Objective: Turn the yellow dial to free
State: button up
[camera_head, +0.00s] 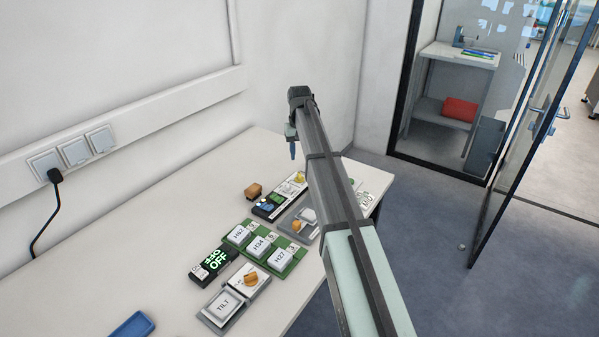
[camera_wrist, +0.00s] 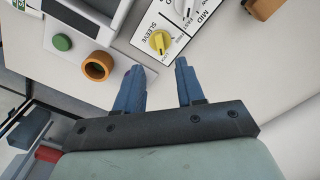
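The yellow dial (camera_wrist: 160,41) sits on a white panel marked SLEEVE in the wrist view, with small position labels around it that are too small to read surely. In the head view the yellow dial (camera_head: 299,177) shows small near the back of the table. My gripper (camera_wrist: 159,64) is open and empty, its two blue fingers apart, with the dial showing just beyond the gap between the tips. In the head view my gripper (camera_head: 292,148) hangs above and behind the panel, fingers down, partly hidden by my arm. The dial looks untouched.
An orange ring-shaped part (camera_wrist: 97,66) and a green button (camera_wrist: 62,42) lie left of the dial. A brown block (camera_head: 253,190) stands near the panel. Green label boards (camera_head: 240,236) and an orange knob (camera_head: 250,279) sit nearer. The table's left side is mostly clear.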

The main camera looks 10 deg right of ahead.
aim_at(299, 174)
notch_tip(299, 174, down, 8)
jog(key=shift+f, duration=0.2)
jog(key=shift+c, duration=0.3)
grip_shut()
dwell(0.3)
